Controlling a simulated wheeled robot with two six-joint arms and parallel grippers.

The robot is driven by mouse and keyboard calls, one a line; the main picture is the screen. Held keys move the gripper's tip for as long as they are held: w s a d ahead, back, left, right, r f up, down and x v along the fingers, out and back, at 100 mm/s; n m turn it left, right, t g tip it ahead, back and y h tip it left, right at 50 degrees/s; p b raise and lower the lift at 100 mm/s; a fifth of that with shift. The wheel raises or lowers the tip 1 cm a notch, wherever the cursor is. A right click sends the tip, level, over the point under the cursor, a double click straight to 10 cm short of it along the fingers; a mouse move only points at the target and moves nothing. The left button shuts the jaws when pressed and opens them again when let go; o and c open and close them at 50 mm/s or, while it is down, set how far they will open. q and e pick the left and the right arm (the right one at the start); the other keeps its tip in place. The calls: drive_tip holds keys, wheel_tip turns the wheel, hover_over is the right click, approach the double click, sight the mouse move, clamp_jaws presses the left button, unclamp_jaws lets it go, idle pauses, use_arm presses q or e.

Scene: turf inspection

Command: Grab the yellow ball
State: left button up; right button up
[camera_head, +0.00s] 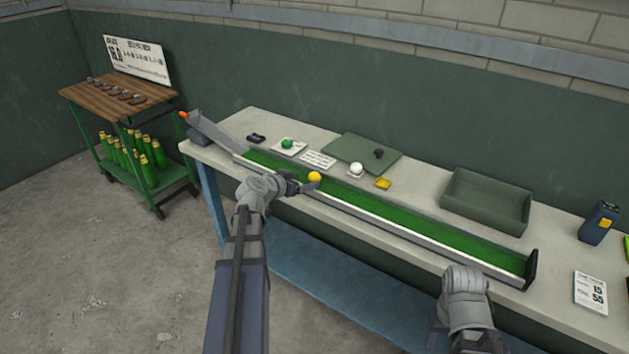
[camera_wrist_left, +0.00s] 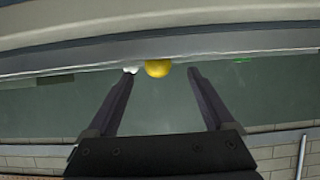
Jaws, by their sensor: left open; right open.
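The yellow ball (camera_head: 315,177) rests on the green strip of a long channel (camera_head: 420,229) on the table. My left gripper (camera_head: 306,187) is at the channel's near edge, right beside the ball. In the left wrist view the ball (camera_wrist_left: 158,68) shows between the two open fingertips of my left gripper (camera_wrist_left: 163,72), near their ends. I cannot tell whether the fingers touch it. My right gripper (camera_head: 464,283) is at the table's front edge, far to the right of the ball; its fingers are hidden in this view.
A raised ramp (camera_head: 212,129) is at the channel's left end.

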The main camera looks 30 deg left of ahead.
sight(311, 177)
use_arm(q)
drive_tip(key=b+x, duration=0.2)
drive_tip(key=x, duration=0.3)
drive_tip(key=shift+w+d+r, duration=0.15)
drive_tip(key=shift+w+d, duration=0.05)
drive_tip(key=shift+s+r, duration=0.1)
drive_tip(key=shift+c, duration=0.6)
clamp_jaws()
wheel_tip(311, 177, up, 10)
drive_tip(key=p, duration=1)
